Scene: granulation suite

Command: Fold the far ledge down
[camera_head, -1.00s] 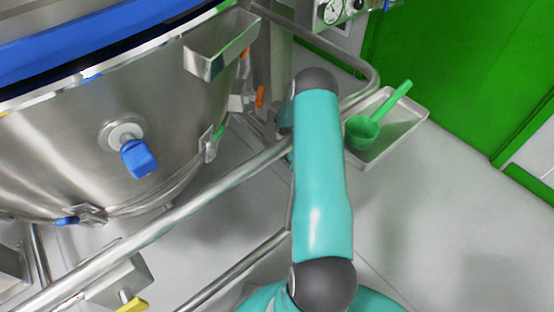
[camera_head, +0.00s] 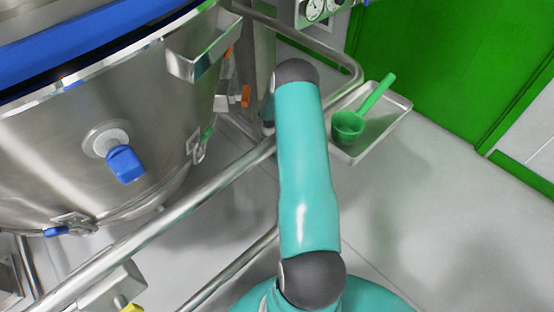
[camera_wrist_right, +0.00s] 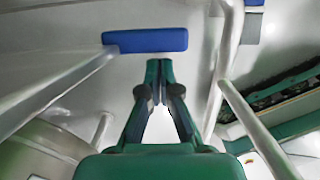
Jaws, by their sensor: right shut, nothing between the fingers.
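Two steel pieces could be the far ledge, and I cannot tell which. One is a flat rimmed tray (camera_head: 396,111) beyond the rail, lying level with a green scoop (camera_head: 350,124) on it. The other is a steel box-shaped ledge (camera_head: 190,66) on the vessel wall. My right arm reaches up the middle of the head view, and its gripper is mostly hidden behind the arm there. In the right wrist view my right gripper (camera_wrist_right: 165,66) is shut and empty, its tips just below a blue bar (camera_wrist_right: 146,40) and apart from it in the picture. My left gripper is out of view.
A steel vessel (camera_head: 60,165) with a blue valve handle (camera_head: 125,163) fills the left. A steel rail (camera_head: 190,200) crosses before it and bends round near the tray. Gauges (camera_head: 314,8) sit at the top. Pale floor (camera_head: 440,210) is clear at right, before green panels (camera_head: 430,70).

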